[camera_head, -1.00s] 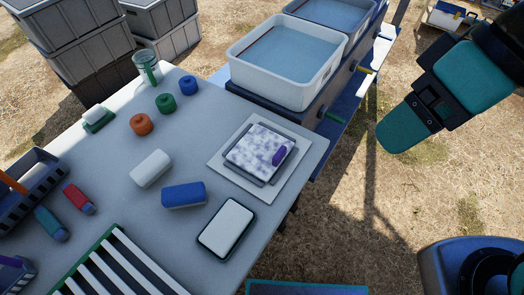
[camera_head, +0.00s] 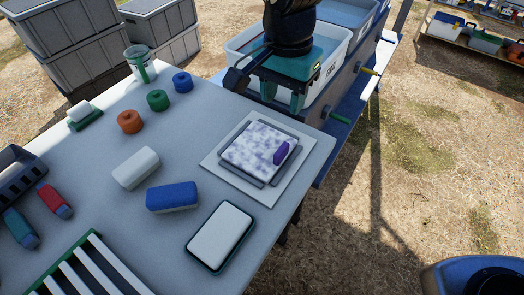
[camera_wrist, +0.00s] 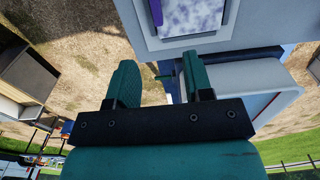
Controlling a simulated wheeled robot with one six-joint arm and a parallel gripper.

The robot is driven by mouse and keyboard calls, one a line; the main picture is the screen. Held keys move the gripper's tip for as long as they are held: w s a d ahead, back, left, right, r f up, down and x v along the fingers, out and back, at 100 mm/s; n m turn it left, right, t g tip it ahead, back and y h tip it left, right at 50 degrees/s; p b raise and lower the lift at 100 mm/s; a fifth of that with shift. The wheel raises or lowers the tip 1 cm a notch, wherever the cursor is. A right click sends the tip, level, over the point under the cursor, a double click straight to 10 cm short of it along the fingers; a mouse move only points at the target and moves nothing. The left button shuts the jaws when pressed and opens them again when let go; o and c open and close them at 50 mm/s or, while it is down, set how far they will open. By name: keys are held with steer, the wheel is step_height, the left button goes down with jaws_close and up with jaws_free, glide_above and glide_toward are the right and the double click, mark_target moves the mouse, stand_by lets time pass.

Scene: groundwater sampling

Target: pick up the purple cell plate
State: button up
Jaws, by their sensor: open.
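The purple cell plate (camera_head: 257,148) is a flat square with mottled purple and white markings and a dark purple tab on its right side. It lies in a grey frame on a white square mat (camera_head: 219,167) near the table's right edge. In the wrist view part of the plate (camera_wrist: 190,14) shows at the top. My gripper (camera_head: 283,103) is open and empty, above and beyond the plate, in front of the white water basin. Its two green fingers (camera_wrist: 160,84) show in the wrist view, apart from the plate.
On the table (camera_head: 100,190) are a blue-and-white block (camera_head: 172,197), a white block (camera_head: 136,168), a white pad with a dark rim (camera_head: 220,237) and orange, green and blue rings. A white water basin (camera_head: 334,72) stands behind the plate on a blue stand. Grey crates stand at the back left.

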glide_toward(282, 149)
steer(key=f, duration=0.5)
steer(key=shift+w+a, duration=0.1)
steer(key=shift+a, duration=0.2)
steer(key=f, duration=0.3)
steer(key=f+p, duration=0.1)
steer(key=f, duration=0.1)
steer(key=shift+d+f, duration=0.25)
steer(key=shift+f, duration=0.1)
steer(key=shift+c, duration=0.5)
jaws_close()
